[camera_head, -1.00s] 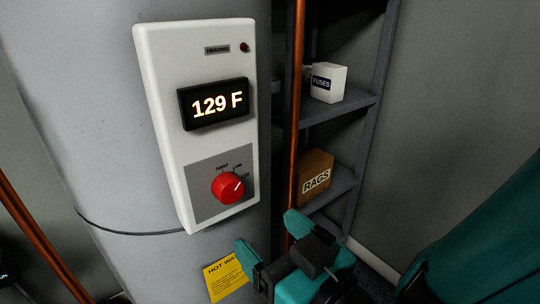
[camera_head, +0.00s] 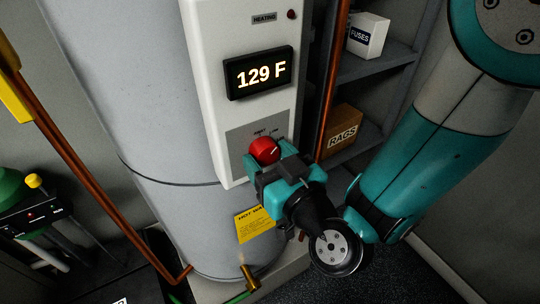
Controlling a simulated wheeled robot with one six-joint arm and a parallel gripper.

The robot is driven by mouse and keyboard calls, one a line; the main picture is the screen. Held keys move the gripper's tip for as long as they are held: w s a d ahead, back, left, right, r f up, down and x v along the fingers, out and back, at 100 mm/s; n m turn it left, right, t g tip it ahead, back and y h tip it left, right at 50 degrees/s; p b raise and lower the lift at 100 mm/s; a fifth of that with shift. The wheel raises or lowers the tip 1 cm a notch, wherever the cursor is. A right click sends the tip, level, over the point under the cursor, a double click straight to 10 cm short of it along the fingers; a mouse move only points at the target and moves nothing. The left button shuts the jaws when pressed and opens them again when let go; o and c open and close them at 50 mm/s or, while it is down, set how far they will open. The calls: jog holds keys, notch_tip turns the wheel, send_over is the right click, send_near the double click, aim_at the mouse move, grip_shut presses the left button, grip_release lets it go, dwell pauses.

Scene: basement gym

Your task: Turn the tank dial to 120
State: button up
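The red tank dial (camera_head: 263,150) sits on the grey lower plate (camera_head: 240,140) of the white control panel (camera_head: 217,98). Its white pointer mark points to the upper right. The display (camera_head: 258,73) above it reads 129 F. My gripper (camera_head: 269,165) is at the dial's lower side, its teal fingers close to the knob and overlapping its lower edge in the picture. The fingertips and any contact with the dial are hidden behind the gripper body. Part of the scale's lettering is also covered.
The grey tank (camera_head: 130,100) stands behind the panel. A copper pipe (camera_head: 333,85) runs down just right of it. Shelves hold a fuses box (camera_head: 366,36) and a rags box (camera_head: 342,127). A yellow label (camera_head: 252,225) and a brass drain valve (camera_head: 248,278) are lower down.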

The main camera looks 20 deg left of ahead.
jog(key=c, duration=0.5)
jog(key=shift+c, duration=0.2)
jog(key=shift+m, duration=0.3)
jog(key=m, duration=0.4)
jog(key=shift+s, duration=0.15)
jog(key=shift+a+r+m+b, duration=0.1)
jog(key=shift+m+b, duration=0.3)
jog(key=shift+m, duration=1.6)
jog(key=o, duration=0.9)
jog(key=shift+s, duration=0.1)
